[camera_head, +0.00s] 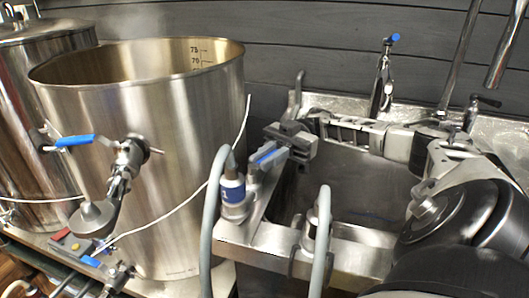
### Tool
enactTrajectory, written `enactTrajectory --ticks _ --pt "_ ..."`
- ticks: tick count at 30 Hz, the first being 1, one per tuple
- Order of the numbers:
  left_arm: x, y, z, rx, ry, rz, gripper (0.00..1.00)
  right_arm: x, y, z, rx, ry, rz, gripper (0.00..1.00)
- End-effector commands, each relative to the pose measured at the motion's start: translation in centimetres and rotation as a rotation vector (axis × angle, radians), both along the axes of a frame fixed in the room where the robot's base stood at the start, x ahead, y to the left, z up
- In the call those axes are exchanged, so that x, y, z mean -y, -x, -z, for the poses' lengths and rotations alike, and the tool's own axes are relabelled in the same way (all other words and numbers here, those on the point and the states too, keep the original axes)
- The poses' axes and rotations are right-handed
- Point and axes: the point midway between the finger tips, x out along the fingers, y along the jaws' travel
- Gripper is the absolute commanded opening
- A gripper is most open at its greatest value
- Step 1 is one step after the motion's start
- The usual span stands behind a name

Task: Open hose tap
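The hose tap has a blue lever (266,155) and sits on the near left corner of the metal sink, above a blue-collared fitting (233,190) with a grey hose (210,225). My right gripper (284,140) reaches in from the right across the sink, its fingers at the blue lever. The fingers overlap the lever's far end in the picture; I cannot tell whether they touch it or how far apart they are. My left gripper is not in view.
A large open steel kettle (175,140) stands left of the sink, with a blue-handled valve (122,170). A second grey hose (320,245) rises at the sink's front rim (345,252). A blue-topped tap (384,75) and a chrome faucet (458,50) stand behind.

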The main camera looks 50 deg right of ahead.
Motion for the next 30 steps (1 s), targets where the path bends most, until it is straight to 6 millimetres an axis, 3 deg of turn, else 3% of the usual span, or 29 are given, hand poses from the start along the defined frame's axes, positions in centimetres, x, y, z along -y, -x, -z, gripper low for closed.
enactTrajectory --ticks 1,3,14,19,30 --pt "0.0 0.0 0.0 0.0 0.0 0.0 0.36 0.0 0.0 -0.1 0.003 -0.005 -0.001 0.27" --pt "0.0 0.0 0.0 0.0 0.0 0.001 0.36 0.0 0.0 -0.1 0.002 -0.004 -0.001 0.37" --pt "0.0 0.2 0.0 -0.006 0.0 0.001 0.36 0.0 0.0 -0.7 0.003 -0.001 0.0 0.37" --pt "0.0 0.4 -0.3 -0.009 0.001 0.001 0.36 0.0 0.0 -3.6 0.007 -0.001 -0.001 0.37" --pt "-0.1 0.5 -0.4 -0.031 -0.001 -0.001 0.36 -4.3 4.3 -9.7 -0.005 0.005 -0.006 0.37"
